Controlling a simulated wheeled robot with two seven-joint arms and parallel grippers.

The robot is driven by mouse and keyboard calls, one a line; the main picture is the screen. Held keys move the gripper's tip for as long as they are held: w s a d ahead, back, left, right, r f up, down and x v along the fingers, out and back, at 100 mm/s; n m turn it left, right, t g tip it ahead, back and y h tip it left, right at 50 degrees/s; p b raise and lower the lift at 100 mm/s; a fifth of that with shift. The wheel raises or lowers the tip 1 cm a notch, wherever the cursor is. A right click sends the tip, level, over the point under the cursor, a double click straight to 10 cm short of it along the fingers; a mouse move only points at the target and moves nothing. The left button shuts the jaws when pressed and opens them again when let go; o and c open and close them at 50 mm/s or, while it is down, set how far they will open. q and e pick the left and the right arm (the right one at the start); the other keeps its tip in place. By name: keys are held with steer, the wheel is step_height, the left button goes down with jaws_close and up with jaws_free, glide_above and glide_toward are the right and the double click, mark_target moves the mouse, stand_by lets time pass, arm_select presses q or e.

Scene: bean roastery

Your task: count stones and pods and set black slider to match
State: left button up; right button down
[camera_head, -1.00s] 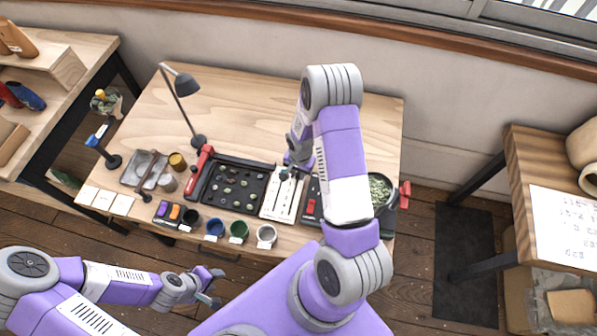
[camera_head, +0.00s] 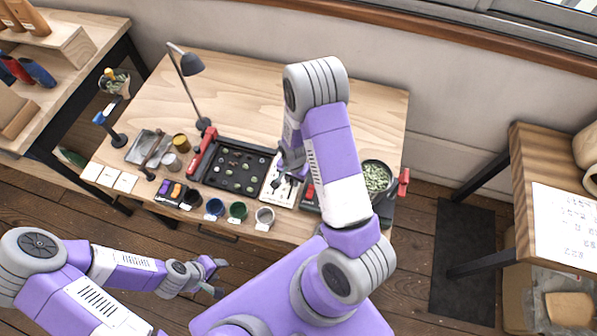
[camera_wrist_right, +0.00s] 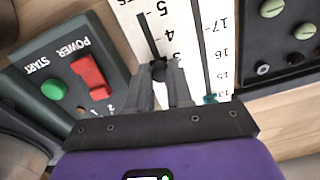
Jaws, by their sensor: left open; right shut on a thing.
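The white scale panel (camera_head: 270,192) lies beside the bean tray, and the right wrist view shows it close (camera_wrist_right: 182,14) with numbers along two slots. My right gripper (camera_wrist_right: 160,78) is shut on the black slider (camera_wrist_right: 158,69), near the 3; the fingers hide the lower marks. In the head view my right gripper (camera_head: 289,178) is over the panel. A teal slider (camera_wrist_right: 210,99) sits in the other slot, around 13 to 15. The dark tray (camera_head: 264,184) holds several small pieces; stones and pods cannot be told apart. My left gripper (camera_head: 216,276) is open and empty before the table.
A grey control box (camera_wrist_right: 45,60) with a green button (camera_wrist_right: 54,89) and red switch (camera_wrist_right: 90,75) adjoins the panel. Several cups, including a green one (camera_head: 238,211), line the front edge. A bowl of green beans (camera_head: 377,178) stands right.

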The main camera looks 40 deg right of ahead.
steer(key=c, duration=1)
jaws_free()
steer(key=shift+r, duration=0.1)
step_height(320, 180, up, 7)
steer(key=shift+s+d+r+p, duration=0.1)
steer(key=shift+r+p, duration=0.1)
steer(key=shift+p, duration=0.5)
